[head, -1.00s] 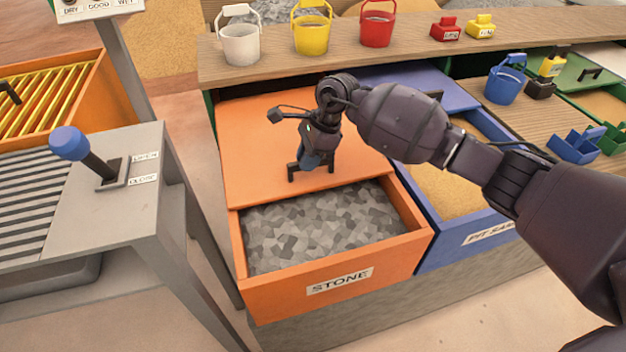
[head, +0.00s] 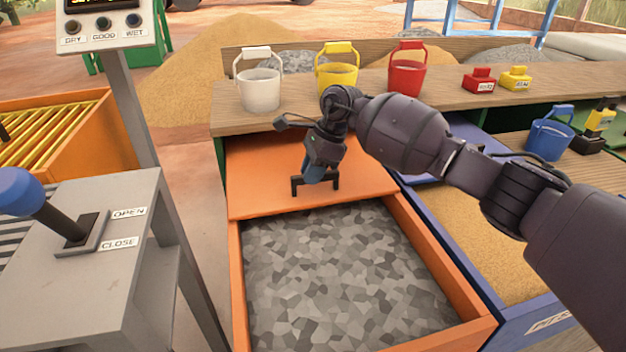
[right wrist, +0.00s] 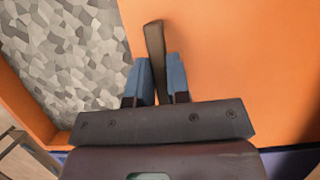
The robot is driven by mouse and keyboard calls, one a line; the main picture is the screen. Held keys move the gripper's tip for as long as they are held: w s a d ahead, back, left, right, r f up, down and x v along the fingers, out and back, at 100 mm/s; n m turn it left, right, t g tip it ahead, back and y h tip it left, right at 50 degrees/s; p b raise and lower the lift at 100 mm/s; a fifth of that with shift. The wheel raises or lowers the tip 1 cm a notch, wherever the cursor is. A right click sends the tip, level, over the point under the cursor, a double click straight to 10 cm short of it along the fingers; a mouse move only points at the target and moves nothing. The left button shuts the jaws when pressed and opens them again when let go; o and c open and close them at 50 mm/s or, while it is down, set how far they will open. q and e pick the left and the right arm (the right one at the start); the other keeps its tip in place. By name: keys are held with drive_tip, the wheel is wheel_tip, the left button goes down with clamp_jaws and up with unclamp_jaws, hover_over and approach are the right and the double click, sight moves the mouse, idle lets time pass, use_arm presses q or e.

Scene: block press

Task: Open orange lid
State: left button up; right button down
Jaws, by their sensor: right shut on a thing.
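The orange lid (head: 258,178) lies over the back part of the orange stone bin (head: 236,285), and grey stone (head: 340,280) shows in the open front part. A dark handle (head: 336,181) stands near the lid's front edge. My right gripper (head: 314,176) reaches down to this handle. In the right wrist view, the blue fingers of my right gripper (right wrist: 162,82) sit on both sides of the handle bar (right wrist: 154,45), shut on it. The lid (right wrist: 235,60) also fills the right of that view. My left gripper is not in view.
A shelf behind the bin holds a white bucket (head: 260,90), a yellow bucket (head: 337,72) and a red bucket (head: 407,72). A blue sand bin (head: 470,262) adjoins on the right. A grey stand (head: 125,270) with a blue-knobbed lever (head: 22,192) is at the left.

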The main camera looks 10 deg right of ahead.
drive_tip(key=shift+w, duration=0.15)
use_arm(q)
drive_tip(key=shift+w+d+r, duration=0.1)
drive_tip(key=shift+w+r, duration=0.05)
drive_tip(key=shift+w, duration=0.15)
use_arm(e)
drive_tip(key=c, duration=1.2)
unclamp_jaws()
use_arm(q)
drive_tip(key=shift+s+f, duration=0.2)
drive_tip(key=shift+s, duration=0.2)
use_arm(e)
drive_tip(key=shift+o, duration=0.6)
drive_tip(key=shift+r, duration=0.1)
drive_tip(key=p+v, duration=0.1)
drive_tip(key=v, duration=0.9)
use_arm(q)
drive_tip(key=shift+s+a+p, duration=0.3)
use_arm(e)
drive_tip(key=shift+d+r, duration=0.15)
drive_tip(key=shift+r, duration=0.2)
